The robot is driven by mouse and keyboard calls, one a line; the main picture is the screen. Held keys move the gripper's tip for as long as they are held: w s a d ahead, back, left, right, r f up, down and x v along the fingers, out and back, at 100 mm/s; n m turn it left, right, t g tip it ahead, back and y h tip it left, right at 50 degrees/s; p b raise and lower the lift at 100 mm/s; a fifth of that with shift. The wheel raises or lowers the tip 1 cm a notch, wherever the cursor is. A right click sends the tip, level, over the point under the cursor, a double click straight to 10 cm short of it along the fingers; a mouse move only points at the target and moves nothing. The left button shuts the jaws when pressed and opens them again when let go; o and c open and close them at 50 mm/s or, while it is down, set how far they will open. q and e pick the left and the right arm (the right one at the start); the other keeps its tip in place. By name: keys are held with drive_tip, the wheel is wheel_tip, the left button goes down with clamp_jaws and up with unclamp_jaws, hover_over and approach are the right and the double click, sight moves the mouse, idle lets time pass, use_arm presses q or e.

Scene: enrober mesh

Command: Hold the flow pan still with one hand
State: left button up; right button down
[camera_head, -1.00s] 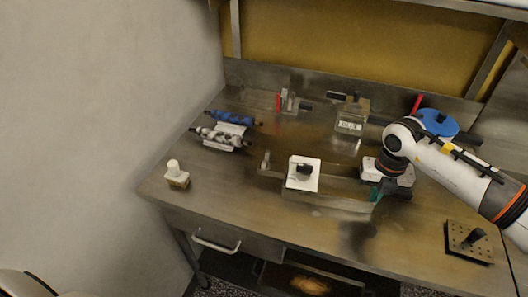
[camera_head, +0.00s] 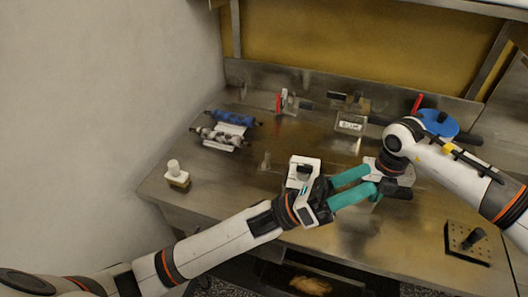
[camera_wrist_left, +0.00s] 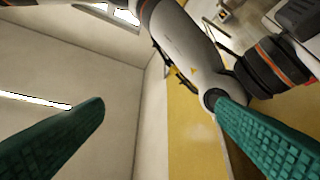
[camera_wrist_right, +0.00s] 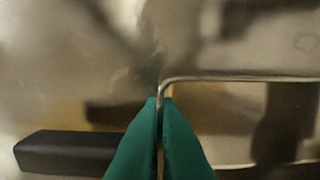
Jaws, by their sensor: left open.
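The flow pan appears to be the shallow metal tray whose thin bent rim (camera_wrist_right: 240,78) crosses the right wrist view. In the head view my left arm and gripper cover most of it. My right gripper (camera_wrist_right: 160,105) has its teal fingers closed with the rim between them; in the head view it is low at the pan's right end, mostly hidden. My left gripper (camera_head: 368,180) is open and empty, its two teal fingers apart, pointing right toward my right gripper. Its spread fingers also show in the left wrist view (camera_wrist_left: 155,105). Whether it touches the pan is unclear.
A white block with a black knob (camera_head: 302,163) is beside my left gripper. A blue disc (camera_head: 438,122) stands behind my right arm. A perforated plate with a black handle (camera_head: 470,243) lies right. Rollers (camera_head: 220,137) and a small bottle (camera_head: 176,176) are left.

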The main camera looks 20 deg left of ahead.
use_arm(q)
drive_tip(key=r+m+g+h, duration=0.1)
drive_tip(key=r+m+g, duration=0.1)
drive_tip(key=m+g, duration=0.5)
drive_tip(key=m+g+y, duration=0.2)
drive_tip(key=m+y, duration=0.1)
drive_tip(key=y, duration=1.7)
approach(266, 157)
drive_tip(key=x, duration=0.8)
drive_tip(key=shift+d+f, duration=0.1)
drive_tip(key=shift+f, duration=0.2)
